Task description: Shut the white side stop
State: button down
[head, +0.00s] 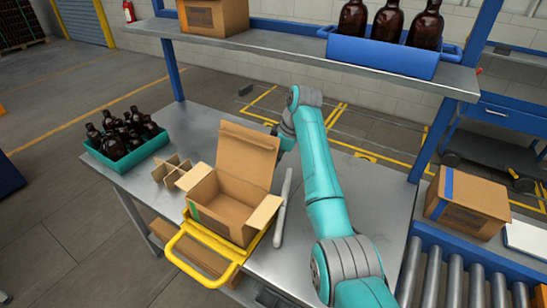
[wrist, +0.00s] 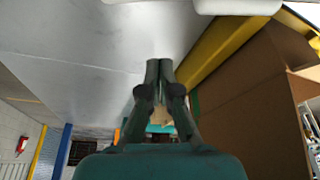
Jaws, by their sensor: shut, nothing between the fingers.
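The white side stop (head: 284,208) is a narrow white bar to the right of the open cardboard box (head: 222,210). It slants slightly, with a strip of bare table between it and much of the box. In the wrist view a white piece (wrist: 190,6) crosses the top edge, probably the same stop. The box sits in a yellow frame (head: 188,262), its flaps up or spread. My gripper (wrist: 160,64) is shut and empty, above the grey tabletop beside the yellow edge and box wall. In the head view its fingers are hidden behind the box's raised back flap.
A teal tray (head: 110,164) of amber bottles and a cardboard divider (head: 172,172) stand left of the box. A shelf (head: 300,52) above carries a blue crate (head: 380,54) of bottles. The table's right part is clear apart from my arm. A roller conveyor (head: 450,275) is at right.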

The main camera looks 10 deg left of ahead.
jog(key=x, duration=0.6)
jog(key=shift+f, duration=0.2)
jog(key=d, duration=0.3)
jog(key=shift+w+r, duration=0.1)
jog(key=shift+r, duration=0.1)
jog(key=shift+d, duration=0.65)
